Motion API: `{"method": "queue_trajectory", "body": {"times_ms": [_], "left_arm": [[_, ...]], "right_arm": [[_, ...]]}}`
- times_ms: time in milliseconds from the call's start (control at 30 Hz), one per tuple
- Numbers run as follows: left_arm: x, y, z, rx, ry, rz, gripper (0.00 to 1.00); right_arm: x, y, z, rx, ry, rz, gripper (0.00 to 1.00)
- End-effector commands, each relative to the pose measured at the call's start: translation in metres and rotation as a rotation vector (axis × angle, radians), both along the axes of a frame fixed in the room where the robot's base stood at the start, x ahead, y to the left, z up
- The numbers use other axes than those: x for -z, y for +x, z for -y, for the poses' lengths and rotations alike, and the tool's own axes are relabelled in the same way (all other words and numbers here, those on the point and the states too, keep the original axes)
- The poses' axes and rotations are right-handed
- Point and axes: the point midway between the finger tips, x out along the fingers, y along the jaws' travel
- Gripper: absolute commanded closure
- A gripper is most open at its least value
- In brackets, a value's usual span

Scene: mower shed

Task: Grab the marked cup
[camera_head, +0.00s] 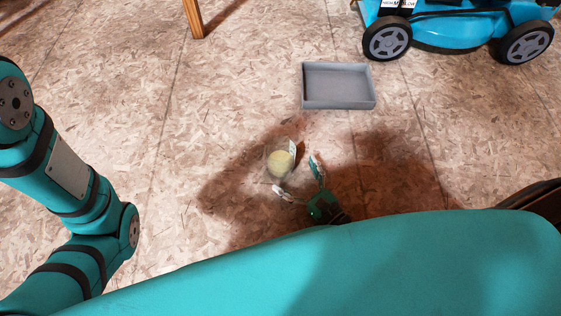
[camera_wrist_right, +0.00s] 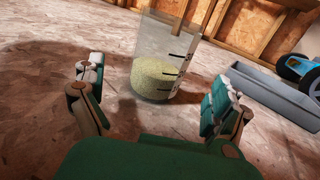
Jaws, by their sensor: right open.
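The marked cup (camera_head: 279,160) is clear, with dark graduation marks and a pale yellow-green grainy filling. It stands upright on the floor near the middle of the head view. It also shows in the right wrist view (camera_wrist_right: 160,62), just ahead of the fingers and roughly centred between them. My right gripper (camera_head: 298,178) is open, and its fingertips are close to the cup's near right side. In the right wrist view the two fingers (camera_wrist_right: 150,88) are spread wide with nothing held. My left arm shows at the left of the head view, but its gripper is out of view.
A shallow grey tray (camera_head: 340,104) lies on the floor beyond the cup, to the right. A blue mower (camera_head: 450,32) stands at the top right. A wooden leg (camera_head: 193,18) stands at the top left. The floor left of the cup is clear.

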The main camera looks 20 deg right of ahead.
Motion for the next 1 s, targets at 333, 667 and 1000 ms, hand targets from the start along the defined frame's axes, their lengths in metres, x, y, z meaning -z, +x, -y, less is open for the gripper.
{"method": "queue_trajectory", "body": {"times_ms": [333,667,1000], "left_arm": [[0.026,-0.001,0.000,0.000,0.000,0.003,0.57],[0.027,0.000,0.000,0.000,0.001,0.001,0.57],[0.027,0.000,0.000,0.000,0.001,0.001,0.57]], "right_arm": [[0.001,0.049,-0.019,0.000,0.003,0.004,0.00],[-0.001,0.057,-0.022,-0.001,0.000,0.001,0.00],[-0.001,0.057,-0.022,-0.001,0.000,0.001,0.41]]}}
